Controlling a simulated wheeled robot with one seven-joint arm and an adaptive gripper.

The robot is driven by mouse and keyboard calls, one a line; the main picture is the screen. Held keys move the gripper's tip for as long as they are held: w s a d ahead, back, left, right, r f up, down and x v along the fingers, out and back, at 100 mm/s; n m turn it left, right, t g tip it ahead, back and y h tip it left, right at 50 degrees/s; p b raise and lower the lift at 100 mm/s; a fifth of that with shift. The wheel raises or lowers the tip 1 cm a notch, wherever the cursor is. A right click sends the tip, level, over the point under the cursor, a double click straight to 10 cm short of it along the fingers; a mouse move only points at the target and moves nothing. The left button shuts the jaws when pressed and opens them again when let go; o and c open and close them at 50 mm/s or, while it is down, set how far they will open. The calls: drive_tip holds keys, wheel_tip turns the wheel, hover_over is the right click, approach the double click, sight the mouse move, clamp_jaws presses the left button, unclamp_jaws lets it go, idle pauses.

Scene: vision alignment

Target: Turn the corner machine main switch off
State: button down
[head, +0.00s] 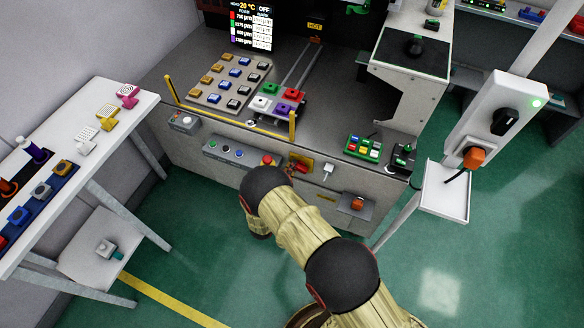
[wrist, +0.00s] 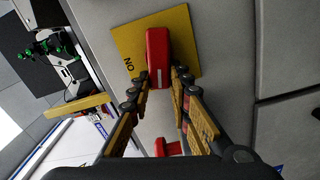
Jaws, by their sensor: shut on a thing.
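The main switch is a red handle (wrist: 158,50) on a yellow plate (wrist: 125,42), with the word ON printed beside it. In the wrist view the handle lies lengthwise between the two fingers of my gripper (wrist: 164,76), which is shut on its near end. In the head view the yellow plate (head: 304,159) is on the machine's grey front panel, and the red handle (head: 297,167) shows only in part. My arm hides most of the gripper there. Any OFF mark on the plate is not visible.
A red button (head: 268,160) and a row of small buttons (head: 226,151) are left of the switch. A white toggle (head: 328,168) and an orange knob (head: 357,203) are to its right. A white post (head: 497,115) stands at the right, a white table (head: 75,160) at the left.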

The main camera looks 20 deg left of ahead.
drive_tip(key=shift+a+f+n, duration=0.1)
drive_tip(key=shift+f+n, duration=0.1)
drive_tip(key=shift+n, duration=0.5)
drive_tip(key=shift+f+n, duration=0.15)
drive_tip(key=shift+n, duration=0.55)
drive_tip(key=c, duration=1.6)
unclamp_jaws()
drive_tip(key=shift+c, duration=0.2)
drive_tip(key=s, duration=1.2)
drive_tip(key=shift+a, duration=0.45)
